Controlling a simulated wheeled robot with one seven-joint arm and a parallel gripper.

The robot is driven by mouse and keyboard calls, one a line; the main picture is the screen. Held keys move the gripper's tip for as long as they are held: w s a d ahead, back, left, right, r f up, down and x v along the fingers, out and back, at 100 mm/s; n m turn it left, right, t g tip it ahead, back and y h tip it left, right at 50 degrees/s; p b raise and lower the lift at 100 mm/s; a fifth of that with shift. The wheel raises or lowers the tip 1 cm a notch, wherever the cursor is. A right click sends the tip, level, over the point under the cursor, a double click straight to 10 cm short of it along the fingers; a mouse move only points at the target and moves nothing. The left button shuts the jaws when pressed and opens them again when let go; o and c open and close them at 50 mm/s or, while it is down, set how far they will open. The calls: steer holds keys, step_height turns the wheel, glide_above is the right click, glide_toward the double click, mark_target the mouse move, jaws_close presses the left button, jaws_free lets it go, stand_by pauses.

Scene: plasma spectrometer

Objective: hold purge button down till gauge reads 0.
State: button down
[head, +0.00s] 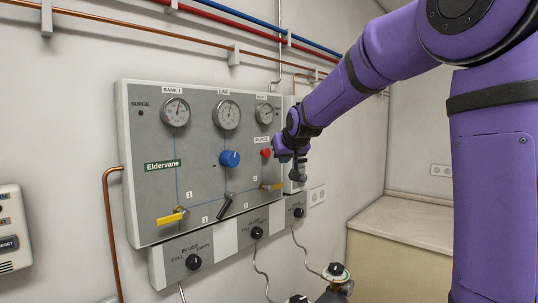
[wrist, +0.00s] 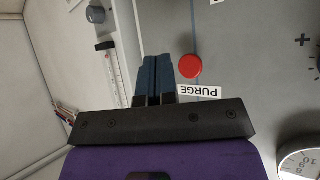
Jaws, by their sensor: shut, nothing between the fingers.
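The red purge button (head: 266,153) sits on the grey panel (head: 205,190), under a white PURGE label (head: 262,140). It also shows in the wrist view (wrist: 190,66), with its label (wrist: 199,91) beside it. My gripper (wrist: 157,62) is shut and empty, its blue fingertips just left of the button in the wrist view. In the head view my gripper (head: 281,150) is right beside the button; I cannot tell whether it touches the panel. Three round gauges, BANK 1 (head: 175,112), LINE (head: 227,115) and one at right (head: 264,113), line the panel's top. Their readings are too small to tell.
Black knobs (head: 193,261) sit on the strip below. Cylinder tops (head: 336,272) stand beneath. A beige counter (head: 400,235) is at right.

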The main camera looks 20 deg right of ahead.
mark_target(267, 153)
steer(key=shift+w+a, duration=0.25)
steer(key=shift+w, duration=0.35)
steer(key=shift+w+a, duration=0.25)
steer(key=shift+w, duration=0.35)
stand_by(1.2)
steer(key=shift+w+a, duration=0.25)
steer(key=shift+w, duration=0.15)
steer(key=shift+w+a, duration=0.25)
steer(key=shift+w, duration=0.25)
stand_by(3.0)
steer(key=shift+s+d, duration=0.1)
steer(key=shift+s, duration=0.05)
stand_by(1.2)
steer(key=shift+s+d, duration=0.3)
steer(key=shift+s, duration=0.45)
